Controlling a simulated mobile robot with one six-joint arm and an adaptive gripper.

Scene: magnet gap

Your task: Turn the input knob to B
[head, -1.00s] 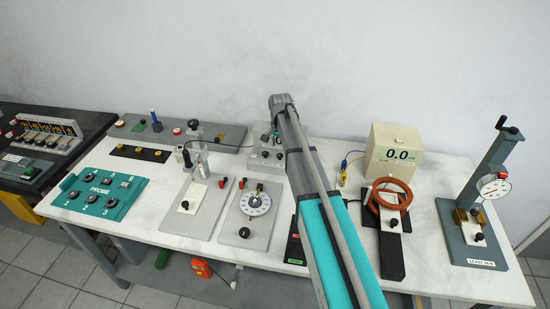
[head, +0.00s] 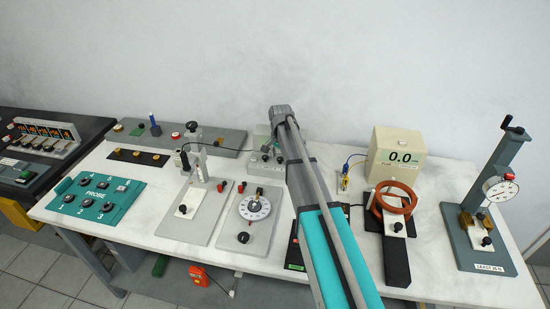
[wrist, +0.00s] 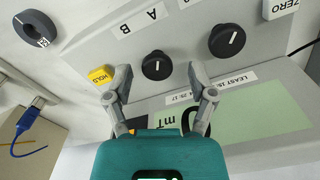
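My gripper (wrist: 159,83) is open and empty. Its two fingers lie either side of the left knob in the picture; I see no contact.
A yellow HOLD button (wrist: 101,74) is close to the left finger, and a white ZERO button (wrist: 280,8) is at top right. A green mT display (wrist: 262,115) lies below the fingers. A cream meter (head: 397,158) and an orange coil (head: 395,197) stand right of my arm.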

